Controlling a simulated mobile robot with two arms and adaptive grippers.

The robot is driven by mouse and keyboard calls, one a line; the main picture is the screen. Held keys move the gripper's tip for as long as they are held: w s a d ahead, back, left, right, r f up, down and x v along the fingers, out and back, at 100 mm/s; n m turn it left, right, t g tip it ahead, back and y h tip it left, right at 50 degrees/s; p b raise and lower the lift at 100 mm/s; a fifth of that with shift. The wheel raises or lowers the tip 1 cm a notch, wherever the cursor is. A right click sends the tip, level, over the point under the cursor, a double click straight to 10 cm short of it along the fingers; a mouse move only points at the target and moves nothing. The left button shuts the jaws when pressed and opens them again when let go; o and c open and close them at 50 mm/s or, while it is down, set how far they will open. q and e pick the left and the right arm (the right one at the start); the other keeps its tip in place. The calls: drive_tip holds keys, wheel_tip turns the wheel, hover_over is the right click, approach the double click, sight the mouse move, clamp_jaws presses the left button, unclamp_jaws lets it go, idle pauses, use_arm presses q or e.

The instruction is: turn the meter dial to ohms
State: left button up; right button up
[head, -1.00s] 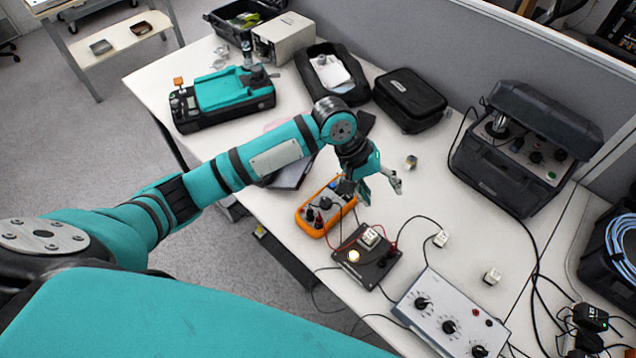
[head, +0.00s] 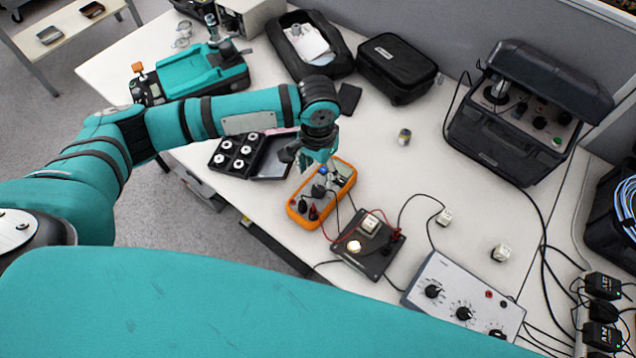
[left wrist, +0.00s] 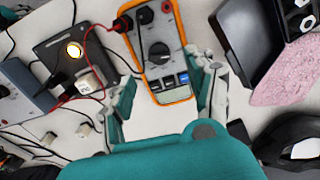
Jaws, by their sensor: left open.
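The orange-edged meter (head: 302,206) lies on the white table, left of the black board with a lit lamp. Its dark dial (left wrist: 159,52) shows in the left wrist view, between the probe sockets and the small screen end. My left gripper (head: 318,166) is above the meter's far part in the head view. In the left wrist view its fingers (left wrist: 165,92) are apart, one to each side of the meter, with nothing between them but the meter beyond. I cannot tell the dial's exact setting. My right gripper does not show.
The black lamp board (head: 365,258) with red and black leads is close to the meter's right. A grey knob box (head: 450,300) stands nearer the front right. A tray of white-ringed parts (head: 226,153) lies left.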

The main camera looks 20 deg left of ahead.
sight(318, 188)
use_arm(q)
wheel_tip(318, 188, down, 6)
drive_tip(key=shift+d, duration=0.1)
drive_tip(key=shift+f, duration=0.65)
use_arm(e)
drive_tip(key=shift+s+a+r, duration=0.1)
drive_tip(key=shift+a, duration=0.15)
